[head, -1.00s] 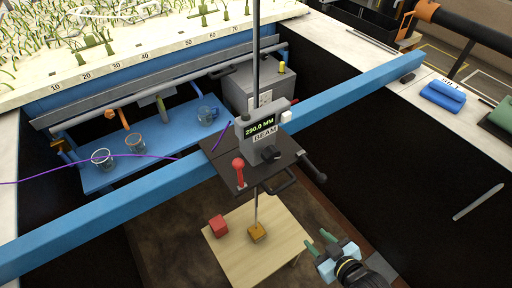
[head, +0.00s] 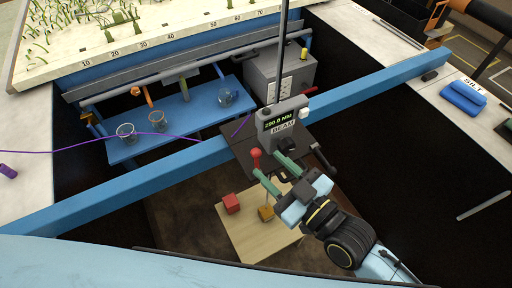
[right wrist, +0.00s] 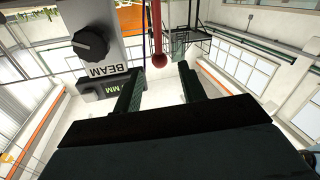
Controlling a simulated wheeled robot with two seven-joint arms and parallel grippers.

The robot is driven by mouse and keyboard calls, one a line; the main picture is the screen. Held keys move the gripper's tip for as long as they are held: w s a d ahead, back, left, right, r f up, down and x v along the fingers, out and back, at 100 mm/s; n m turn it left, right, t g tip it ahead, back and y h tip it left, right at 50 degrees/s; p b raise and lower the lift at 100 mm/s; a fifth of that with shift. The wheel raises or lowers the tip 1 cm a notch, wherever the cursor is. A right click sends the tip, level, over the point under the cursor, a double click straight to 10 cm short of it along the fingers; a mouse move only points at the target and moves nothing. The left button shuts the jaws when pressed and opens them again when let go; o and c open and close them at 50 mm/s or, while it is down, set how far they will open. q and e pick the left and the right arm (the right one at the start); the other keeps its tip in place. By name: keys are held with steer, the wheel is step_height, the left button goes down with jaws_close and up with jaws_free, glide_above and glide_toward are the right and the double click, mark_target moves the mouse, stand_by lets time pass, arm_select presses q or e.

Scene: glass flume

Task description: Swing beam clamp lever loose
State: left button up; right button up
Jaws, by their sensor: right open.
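The gauge box marked BEAM (head: 284,124) stands on a dark carriage plate (head: 238,150) across the blue beam (head: 190,164). A lever with a red knob (head: 255,155) rises from the plate's near left. A black handle (head: 322,158) sticks out at the plate's right; I cannot tell from its look which of the two is the clamp lever. My right gripper (head: 268,165) is open, its green fingers reaching to the plate beside the red knob. In the right wrist view the red knob (right wrist: 159,60) shows between the spread fingertips (right wrist: 160,82), not gripped. My left gripper is out of view.
Below the carriage, a wooden table (head: 245,232) holds a red cube (head: 231,203) and an orange block (head: 266,213) under a thin rod. A blue shelf (head: 185,125) with glass beakers lies behind the beam. A grey box (head: 280,80) stands behind the gauge.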

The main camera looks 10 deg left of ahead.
mark_target(256, 152)
steer(key=x, duration=0.5)
steer(key=shift+w+a+p, duration=0.25)
steer(key=shift+p, duration=0.05)
jaws_close()
